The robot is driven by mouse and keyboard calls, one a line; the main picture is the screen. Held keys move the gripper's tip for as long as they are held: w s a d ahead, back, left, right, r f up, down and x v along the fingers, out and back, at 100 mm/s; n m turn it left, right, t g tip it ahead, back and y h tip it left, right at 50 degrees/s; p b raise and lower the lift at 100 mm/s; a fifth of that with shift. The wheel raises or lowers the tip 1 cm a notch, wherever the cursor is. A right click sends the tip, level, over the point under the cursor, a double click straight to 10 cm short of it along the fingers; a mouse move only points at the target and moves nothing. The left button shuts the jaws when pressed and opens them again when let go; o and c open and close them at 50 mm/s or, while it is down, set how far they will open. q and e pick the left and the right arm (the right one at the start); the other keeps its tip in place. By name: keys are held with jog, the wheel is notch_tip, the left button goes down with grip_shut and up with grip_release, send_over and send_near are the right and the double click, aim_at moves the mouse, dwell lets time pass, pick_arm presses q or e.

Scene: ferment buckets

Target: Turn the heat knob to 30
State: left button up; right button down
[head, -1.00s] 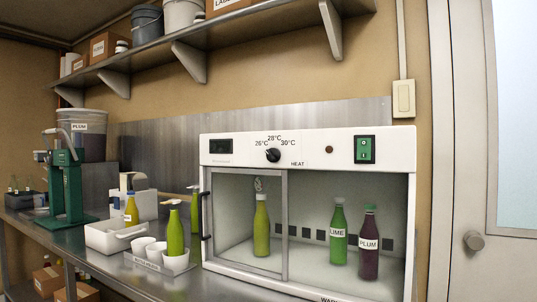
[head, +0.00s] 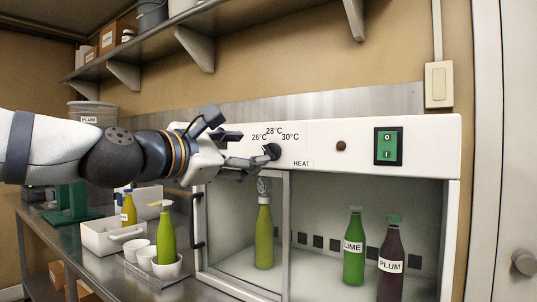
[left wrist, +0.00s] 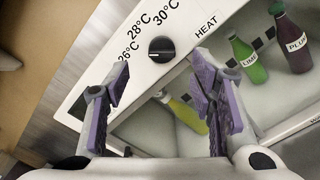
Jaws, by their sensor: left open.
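The black heat knob (head: 271,151) sits on the white front panel of the warming cabinet (head: 430,150), under the 26°C, 28°C and 30°C labels. In the left wrist view the knob (left wrist: 161,49) shows a small pale mark that seems to lie on its 26°C side, though it is too small to be sure. My left gripper (head: 250,149) is open and just left of the knob. In the left wrist view the knob appears between and beyond the purple-padded fingers of the gripper (left wrist: 160,78), with nothing held. My right gripper is out of view.
A green switch (head: 388,146) and a brown indicator (head: 341,146) are to the right on the panel. Below, behind glass, stand a yellow-green bottle (head: 264,235), a LIME bottle (head: 354,262) and a PLUM bottle (head: 391,275).

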aim_at(267, 151)
pick_arm(q)
jog(key=x, duration=0.7)
jog(key=shift+w+d+f+b, duration=0.1)
jog(key=shift+w+f+b, duration=0.1)
jog(key=shift+b, duration=0.1)
jog(key=shift+s, duration=0.1)
jog(key=shift+c, duration=0.5)
jog(key=c, duration=1.1)
